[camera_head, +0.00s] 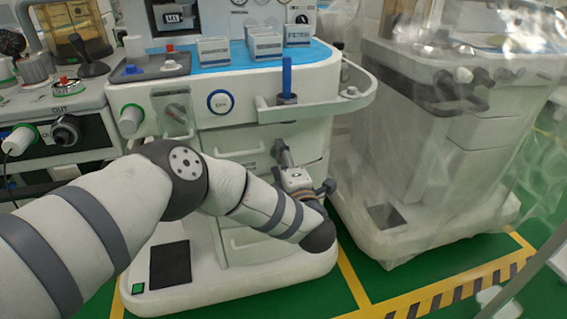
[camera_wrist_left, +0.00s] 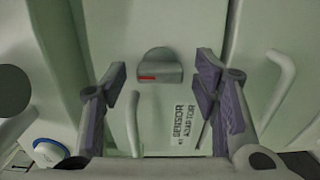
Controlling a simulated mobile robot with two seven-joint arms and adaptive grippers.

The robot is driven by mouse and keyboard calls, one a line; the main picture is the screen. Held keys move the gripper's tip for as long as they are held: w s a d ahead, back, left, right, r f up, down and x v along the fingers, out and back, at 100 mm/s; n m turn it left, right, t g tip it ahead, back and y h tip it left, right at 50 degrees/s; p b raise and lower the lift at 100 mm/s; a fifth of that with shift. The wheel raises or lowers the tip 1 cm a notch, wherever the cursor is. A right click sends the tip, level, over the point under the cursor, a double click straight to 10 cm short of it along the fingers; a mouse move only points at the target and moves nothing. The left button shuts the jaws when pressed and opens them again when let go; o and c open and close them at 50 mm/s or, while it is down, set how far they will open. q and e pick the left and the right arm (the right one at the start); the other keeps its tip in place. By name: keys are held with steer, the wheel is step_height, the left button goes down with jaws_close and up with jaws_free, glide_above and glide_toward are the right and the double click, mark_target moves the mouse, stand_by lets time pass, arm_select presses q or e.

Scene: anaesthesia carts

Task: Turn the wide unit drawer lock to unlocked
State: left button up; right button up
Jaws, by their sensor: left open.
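The drawer lock (camera_wrist_left: 160,66) is a grey knob with a rounded top and a red mark at its lower left, on the pale drawer front in the left wrist view. My left gripper (camera_wrist_left: 162,82) is open, with one purple-padded finger on each side of the knob and a gap on both sides. No contact shows. In the head view my left gripper (camera_head: 283,153) is at the front of the wide unit (camera_head: 240,142), below its worktop. The lock cannot be made out there. My right gripper is out of view.
A drawer handle (camera_wrist_left: 281,85) is right of the fingers, and "SENSOR ADAPTOR" lettering (camera_wrist_left: 183,122) is below the knob. A side rail (camera_head: 345,104) with a blue item (camera_head: 287,75) juts out above my gripper. A plastic-covered cart (camera_head: 430,150) stands to the right.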

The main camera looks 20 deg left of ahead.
arm_select(q)
steer(key=v, duration=1.2)
steer(key=shift+w, duration=0.1)
